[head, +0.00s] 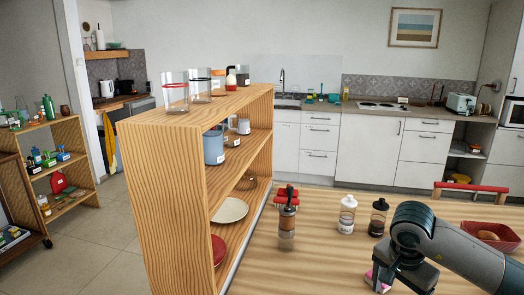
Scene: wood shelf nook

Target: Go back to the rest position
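My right gripper (394,276) is low at the bottom right, over the wooden table, with its arm coming in from the right edge. A small pink item (376,279) shows right beside its fingers. I cannot tell whether the fingers are closed on it or just near it. My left arm and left gripper are not in view.
A wooden shelf (163,200) with glasses, mugs and plates stands at the centre left. On the table (300,262) are a brown-topped jar (287,218), a white-topped bottle (347,215), a dark bottle (378,218) and a red basket (490,236). The table's front middle is clear.

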